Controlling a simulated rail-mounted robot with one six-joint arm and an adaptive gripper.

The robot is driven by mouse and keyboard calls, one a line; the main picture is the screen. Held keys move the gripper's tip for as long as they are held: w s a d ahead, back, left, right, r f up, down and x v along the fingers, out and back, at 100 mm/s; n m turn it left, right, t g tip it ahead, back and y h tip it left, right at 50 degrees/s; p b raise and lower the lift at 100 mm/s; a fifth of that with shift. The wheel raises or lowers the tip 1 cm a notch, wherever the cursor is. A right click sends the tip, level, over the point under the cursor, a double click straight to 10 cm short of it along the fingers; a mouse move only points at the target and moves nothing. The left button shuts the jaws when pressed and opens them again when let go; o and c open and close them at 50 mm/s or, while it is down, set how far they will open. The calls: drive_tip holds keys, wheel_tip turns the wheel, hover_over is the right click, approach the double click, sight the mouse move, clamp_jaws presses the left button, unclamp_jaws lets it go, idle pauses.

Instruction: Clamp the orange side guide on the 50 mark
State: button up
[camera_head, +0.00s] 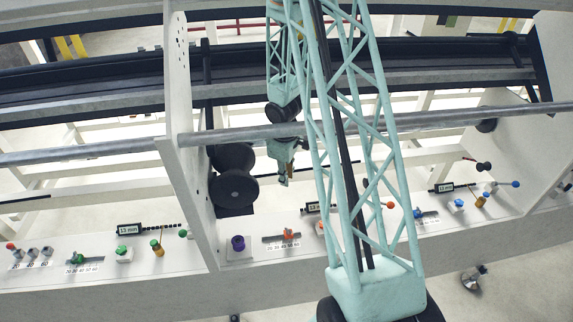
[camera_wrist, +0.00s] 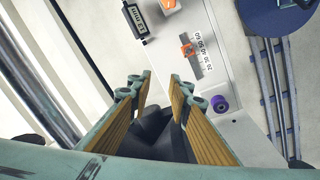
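The orange side guide (camera_head: 289,235) sits on a dark slotted strip on the white panel, left of my pale green arm. It also shows in the wrist view (camera_wrist: 187,49). A printed scale (camera_wrist: 203,50) from 20 to 60 runs beside the strip. The guide is toward the 60 end, around 40 to 50; its exact mark is too small to tell. My gripper (camera_head: 284,180) hangs above and behind the panel, apart from the guide. In the wrist view its two tan-padded fingers (camera_wrist: 160,95) are spread with nothing between them; the guide lies beyond the tips.
A purple knob (camera_wrist: 220,103) stands near the 20 end of the scale. A small display (camera_wrist: 135,18) and an orange-topped block (camera_wrist: 171,6) are on the other side. A white upright plate (camera_head: 187,160), black rollers (camera_head: 234,187) and a long grey bar (camera_head: 440,118) are close to my gripper.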

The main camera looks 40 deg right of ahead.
drive_tip(key=shift+m, duration=0.6)
drive_tip(key=shift+w+d+r, duration=0.1)
drive_tip(key=shift+w+r, duration=0.15)
drive_tip(key=shift+r, duration=0.65)
drive_tip(key=shift+w+d+r, duration=0.1)
drive_tip(key=shift+w+r, duration=0.1)
drive_tip(key=shift+r, duration=0.75)
drive_tip(key=shift+w+d+r, duration=0.1)
drive_tip(key=shift+w+r, duration=0.15)
drive_tip(key=shift+r, duration=0.65)
drive_tip(key=shift+a, duration=0.1)
